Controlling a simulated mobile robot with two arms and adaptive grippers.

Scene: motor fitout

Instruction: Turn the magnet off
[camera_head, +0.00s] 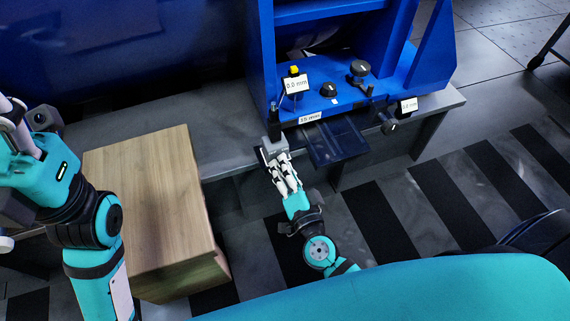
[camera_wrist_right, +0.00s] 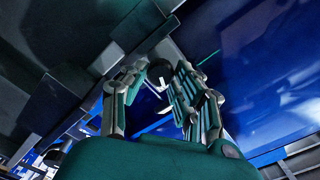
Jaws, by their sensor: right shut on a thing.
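A grey block (camera_head: 267,152), which looks like a magnet base, stands at the front left of the blue machine (camera_head: 330,102). A dark post (camera_head: 273,112) rises behind it. My right gripper (camera_head: 278,161) reaches it from the front, its white fingers at its near side. In the right wrist view the fingers (camera_wrist_right: 158,90) are closed around a small dark round knob (camera_wrist_right: 158,73). Its turn position cannot be read. My left gripper (camera_head: 22,140) is at the left edge, partly cut off, away from the machine.
A wooden box (camera_head: 155,200) stands left of my right arm. A grey ledge (camera_head: 220,140) runs under the machine. A dark tray (camera_head: 335,142) juts out right of my gripper. Black knobs (camera_head: 360,68) and small label cards (camera_head: 296,85) are on the machine. Striped floor lies right.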

